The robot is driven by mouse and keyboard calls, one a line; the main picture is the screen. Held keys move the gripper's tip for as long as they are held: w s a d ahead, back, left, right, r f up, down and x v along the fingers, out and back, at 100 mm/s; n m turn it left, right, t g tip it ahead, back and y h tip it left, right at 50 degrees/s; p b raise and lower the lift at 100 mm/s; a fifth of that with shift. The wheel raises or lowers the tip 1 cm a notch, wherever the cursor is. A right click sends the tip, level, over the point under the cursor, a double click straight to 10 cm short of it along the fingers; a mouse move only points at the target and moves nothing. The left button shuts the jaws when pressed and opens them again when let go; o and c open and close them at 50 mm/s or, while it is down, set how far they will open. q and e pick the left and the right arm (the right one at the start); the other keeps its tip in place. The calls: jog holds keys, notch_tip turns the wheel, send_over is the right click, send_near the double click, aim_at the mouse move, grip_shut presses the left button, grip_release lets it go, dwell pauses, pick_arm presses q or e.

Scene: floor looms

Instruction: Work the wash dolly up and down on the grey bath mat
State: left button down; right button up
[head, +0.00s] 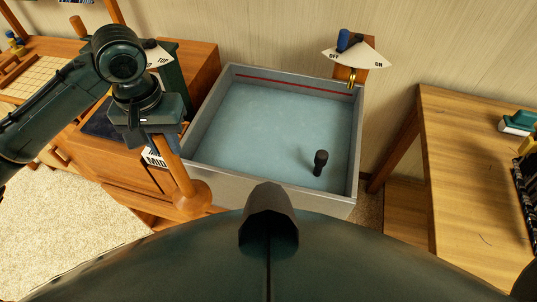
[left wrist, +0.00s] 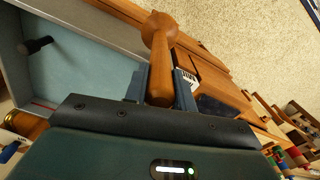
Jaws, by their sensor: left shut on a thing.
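My left gripper (head: 168,140) is shut on the handle of the wooden wash dolly (head: 182,178). The dolly hangs down slightly tilted, with its rounded wooden head lowest. In the left wrist view the dolly (left wrist: 158,58) stands out from between the fingers, its head away from them. In the head view the dolly's head overlaps the near left corner of the grey bath (head: 354,150); I cannot tell its height above the rim. The bath has a pale blue inside (head: 265,125), and I make out no separate mat. My right gripper is not in view.
A black upright plug (head: 320,162) stands in the bath. A brass tap (head: 351,78) and an OFF/ON dial (head: 357,54) with a blue lever are at its back right. A wooden cabinet (head: 203,68) is left of the bath, a wooden table (head: 465,165) right.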

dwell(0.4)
pick_arm(q)
jog(key=shift+r, duration=4.65)
jog(key=shift+f, duration=0.1)
